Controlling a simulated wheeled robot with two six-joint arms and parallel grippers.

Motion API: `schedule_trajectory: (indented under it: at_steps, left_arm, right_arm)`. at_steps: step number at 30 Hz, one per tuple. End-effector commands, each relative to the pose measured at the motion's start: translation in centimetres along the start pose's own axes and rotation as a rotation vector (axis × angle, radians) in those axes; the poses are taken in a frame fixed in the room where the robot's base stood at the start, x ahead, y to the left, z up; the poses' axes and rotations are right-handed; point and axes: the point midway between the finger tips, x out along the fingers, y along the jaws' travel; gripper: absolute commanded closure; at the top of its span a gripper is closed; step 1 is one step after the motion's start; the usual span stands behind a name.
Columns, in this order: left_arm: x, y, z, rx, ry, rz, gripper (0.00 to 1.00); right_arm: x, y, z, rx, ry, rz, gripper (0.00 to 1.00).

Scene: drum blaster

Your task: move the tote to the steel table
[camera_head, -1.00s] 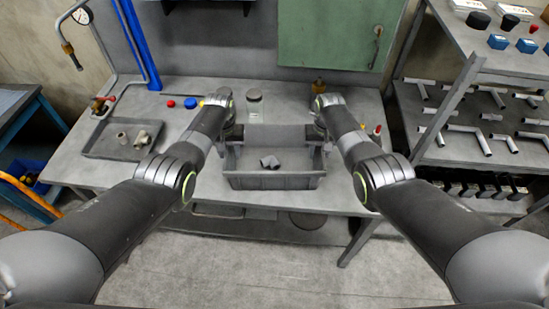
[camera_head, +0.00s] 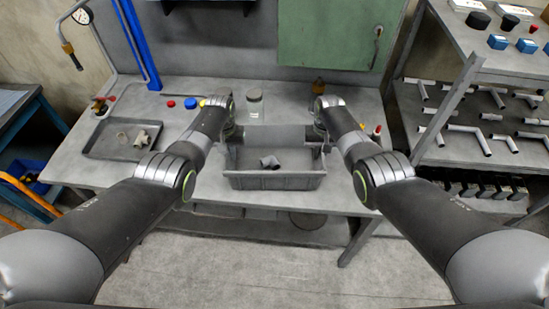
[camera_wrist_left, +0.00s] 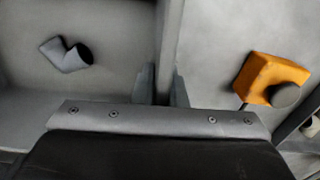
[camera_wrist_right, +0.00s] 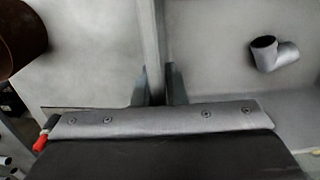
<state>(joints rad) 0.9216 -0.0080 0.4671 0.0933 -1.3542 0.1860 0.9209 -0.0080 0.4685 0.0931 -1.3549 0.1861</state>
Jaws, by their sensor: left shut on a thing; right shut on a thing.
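The grey tote (camera_head: 275,181) is at the front middle of the steel table (camera_head: 200,180), in the head view. A grey pipe elbow (camera_head: 269,162) lies inside it; the elbow also shows in the left wrist view (camera_wrist_left: 66,55) and the right wrist view (camera_wrist_right: 273,54). My left gripper (camera_wrist_left: 164,88) is shut on the tote's left side wall. My right gripper (camera_wrist_right: 158,88) is shut on its right side wall. In the head view my wrists hide most of the fingers. I cannot tell whether the tote touches the tabletop.
A grey tray (camera_head: 122,139) with fittings is on the table's left. A glass jar (camera_head: 254,104) stands behind the tote. Red and blue caps lie at the back left. A pipe rack (camera_head: 465,130) stands close on the right.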

Motion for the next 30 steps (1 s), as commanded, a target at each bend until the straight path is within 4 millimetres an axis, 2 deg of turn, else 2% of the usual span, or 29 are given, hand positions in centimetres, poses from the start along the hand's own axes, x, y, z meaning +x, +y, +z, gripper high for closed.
schedule_trajectory:
  at_steps: [11, 30]
  left_arm:
    - [-0.6, 0.0, -0.1, 0.002, 0.001, -0.003, 1.00]
    - [-5.1, 0.0, 0.0, 0.002, 0.001, -0.003, 1.00]
  right_arm:
    - [-0.6, 0.0, -0.1, -0.002, 0.002, 0.003, 1.00]
    - [-5.1, 0.0, -0.1, -0.002, 0.002, 0.003, 1.00]
